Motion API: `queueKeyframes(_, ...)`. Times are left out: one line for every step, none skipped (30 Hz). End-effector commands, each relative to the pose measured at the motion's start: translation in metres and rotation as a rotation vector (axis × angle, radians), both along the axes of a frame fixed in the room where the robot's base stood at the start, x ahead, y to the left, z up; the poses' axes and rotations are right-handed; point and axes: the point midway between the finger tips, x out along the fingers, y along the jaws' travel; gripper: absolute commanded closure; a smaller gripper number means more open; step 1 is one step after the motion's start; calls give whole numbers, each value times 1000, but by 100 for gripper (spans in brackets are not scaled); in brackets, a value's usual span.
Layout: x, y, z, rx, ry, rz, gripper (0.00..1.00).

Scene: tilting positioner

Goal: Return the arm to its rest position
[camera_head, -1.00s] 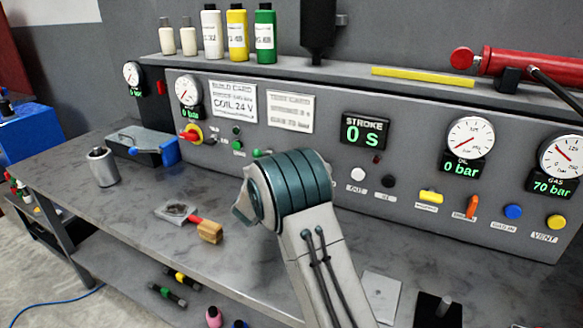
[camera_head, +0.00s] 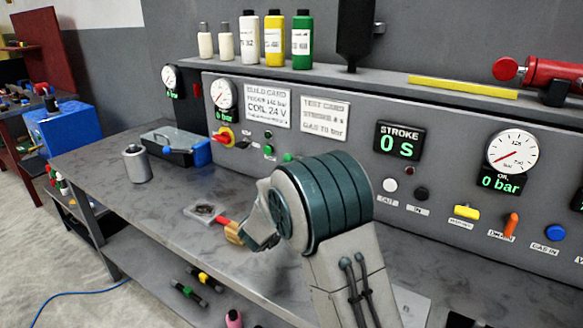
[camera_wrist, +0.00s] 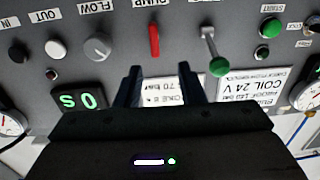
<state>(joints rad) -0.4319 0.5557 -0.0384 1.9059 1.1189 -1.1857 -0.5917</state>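My arm (camera_head: 325,205), with a teal banded joint and a pale grey link, rises in front of the bench in the head view. The fingers point toward the panel, which appears upside down there, around the test card (camera_wrist: 172,92). I cannot tell how far they are from the panel.
The grey control panel (camera_head: 345,112) stands behind the bench (camera_head: 95,165). A red lever (camera_wrist: 154,40) and a green-knobbed lever (camera_wrist: 219,66) show near my fingers.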

Motion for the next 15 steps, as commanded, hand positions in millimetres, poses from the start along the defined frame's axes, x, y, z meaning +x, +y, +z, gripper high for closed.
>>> queueKeyframes(1, -2, 7, 24, 4, 33, 65)
queueKeyframes(1, -1, 11, 42, 12, 59, 65)
queueKeyframes(1, -1, 16, 69, 25, 101, 65)
queueKeyframes(1, -1, 20, 90, 39, 138, 65)
queueKeyframes(-1, 0, 24, 114, 52, 176, 65)
queueKeyframes(-3, 1, 29, 143, 77, 228, 65)
queueKeyframes(-7, 3, 32, 166, 96, 267, 65)
queueKeyframes(-10, 4, 35, 185, 116, 305, 65)
queueKeyframes(-17, 6, 39, 210, 147, 353, 65)
queueKeyframes(-23, 7, 41, 228, 171, 388, 65)
queueKeyframes(-29, 8, 43, 244, 197, 421, 65)
queueKeyframes(-39, 10, 44, 264, 235, 463, 65)
queueKeyframes(-47, 10, 46, 278, 263, 492, 65)
queueKeyframes(-56, 10, 46, 290, 295, 519, 65)
queueKeyframes(-68, 11, 46, 306, 338, 553, 65)
